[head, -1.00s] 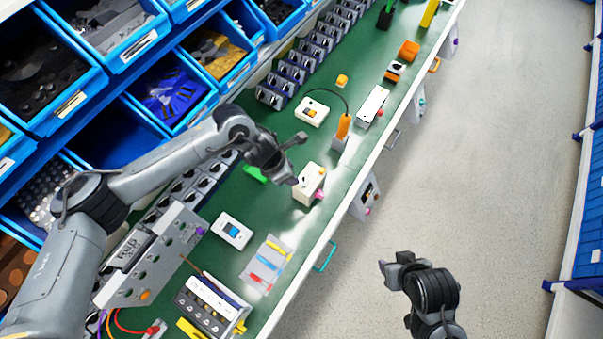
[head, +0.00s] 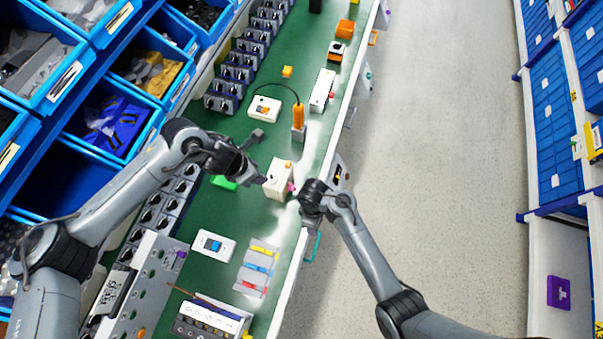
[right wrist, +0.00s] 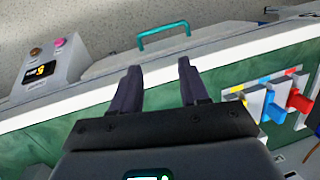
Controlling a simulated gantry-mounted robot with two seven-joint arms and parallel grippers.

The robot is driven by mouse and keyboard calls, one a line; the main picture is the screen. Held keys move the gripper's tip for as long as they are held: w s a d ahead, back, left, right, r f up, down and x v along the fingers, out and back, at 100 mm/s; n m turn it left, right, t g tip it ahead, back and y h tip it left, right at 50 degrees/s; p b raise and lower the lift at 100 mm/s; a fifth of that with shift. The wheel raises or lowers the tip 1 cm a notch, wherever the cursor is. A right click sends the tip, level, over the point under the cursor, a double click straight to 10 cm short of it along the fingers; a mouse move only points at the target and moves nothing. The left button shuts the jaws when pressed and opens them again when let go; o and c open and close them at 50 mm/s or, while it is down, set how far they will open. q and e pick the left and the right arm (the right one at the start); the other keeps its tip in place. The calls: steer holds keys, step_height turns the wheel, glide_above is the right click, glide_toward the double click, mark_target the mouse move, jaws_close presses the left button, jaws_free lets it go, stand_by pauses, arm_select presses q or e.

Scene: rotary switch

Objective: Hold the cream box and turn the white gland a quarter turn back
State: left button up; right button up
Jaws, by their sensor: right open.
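The cream box (head: 279,180) stands on the green bench near its front edge in the head view, with an orange part on top and a pink part on its right side. I cannot make out a white gland on it. My left gripper (head: 259,157) is open beside the box's upper left, its fingers spread apart. My right gripper (head: 305,197) is just right of the box, over the bench edge; its fingers are hard to see there. In the right wrist view my right gripper (right wrist: 160,80) is open and empty, and the cream box is not visible.
A white box with a blue switch (head: 213,246) and a plate of coloured levers (head: 257,267) lie nearer on the bench. An orange-handled tool (head: 298,117) stands beyond the cream box. A teal handle (right wrist: 164,35) sticks out from the bench edge. The aisle is free.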

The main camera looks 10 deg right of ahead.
mark_target(295, 187)
steer(key=w+a+r+t, duration=0.1)
steer(key=w+r, duration=0.2)
steer(key=w, duration=0.1)
steer(key=w+a+r, duration=0.1)
steer(key=w+r, duration=0.2)
steer(key=w, duration=0.2)
steer(key=w+a+r+t, duration=0.1)
steer(key=w+a+r, duration=0.1)
steer(key=w+r, duration=0.2)
steer(key=shift+w+n+t, duration=0.2)
steer(key=shift+n+t, duration=0.1)
steer(key=shift+f, duration=5.1)
steer(key=shift+c, duration=0.2)
